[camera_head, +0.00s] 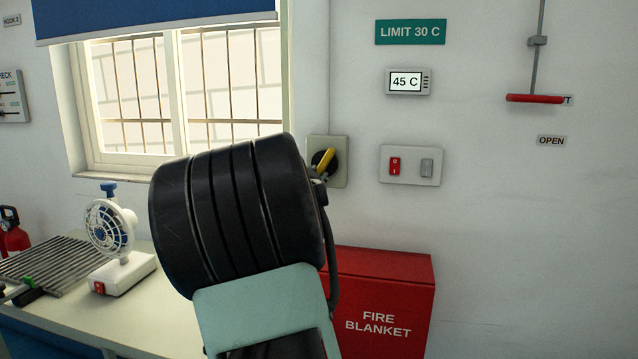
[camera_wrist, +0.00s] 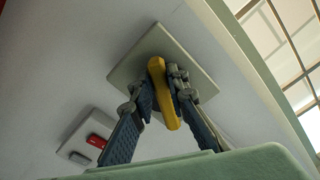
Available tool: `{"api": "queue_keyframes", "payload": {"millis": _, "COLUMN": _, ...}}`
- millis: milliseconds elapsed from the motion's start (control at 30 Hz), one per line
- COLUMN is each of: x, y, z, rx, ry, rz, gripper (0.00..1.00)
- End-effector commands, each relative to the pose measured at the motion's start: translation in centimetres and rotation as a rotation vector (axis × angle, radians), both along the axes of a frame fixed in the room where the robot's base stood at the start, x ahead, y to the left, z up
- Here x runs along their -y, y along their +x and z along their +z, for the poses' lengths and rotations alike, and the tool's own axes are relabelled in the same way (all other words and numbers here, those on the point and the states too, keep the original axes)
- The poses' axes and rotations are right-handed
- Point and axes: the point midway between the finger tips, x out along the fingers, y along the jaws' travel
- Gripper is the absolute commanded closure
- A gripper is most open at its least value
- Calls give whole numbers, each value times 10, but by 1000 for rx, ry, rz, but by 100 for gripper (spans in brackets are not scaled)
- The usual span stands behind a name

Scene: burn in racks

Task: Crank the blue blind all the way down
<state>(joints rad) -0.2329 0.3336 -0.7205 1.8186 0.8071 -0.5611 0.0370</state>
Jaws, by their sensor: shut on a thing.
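The blue blind (camera_head: 155,14) hangs across the top of the window in the head view, with most of the glass below it uncovered. A yellow handle (camera_head: 325,159) sits on a black round base on a grey wall plate (camera_head: 341,179), right of the window. My gripper (camera_wrist: 163,88) is shut on the yellow handle (camera_wrist: 157,69), one finger on each side, in the wrist view. The handle is tilted. In the head view my own arm hides most of the gripper.
Right of the plate are a switch panel (camera_head: 411,179), a 45 C display (camera_head: 407,82) and a red-handled rod (camera_head: 535,98) by an OPEN label. A red fire blanket box (camera_head: 384,281) is below. A fan (camera_head: 112,228) and rack (camera_head: 45,267) sit on the left table.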

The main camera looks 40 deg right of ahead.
Motion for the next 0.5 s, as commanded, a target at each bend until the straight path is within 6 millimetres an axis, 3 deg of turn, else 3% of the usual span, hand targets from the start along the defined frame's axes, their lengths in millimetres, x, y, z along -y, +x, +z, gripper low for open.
{"api": "queue_keyframes", "payload": {"millis": 500, "x": -6, "y": 7, "z": 7, "rx": 375, "ry": 318, "rz": 0, "gripper": 100}}
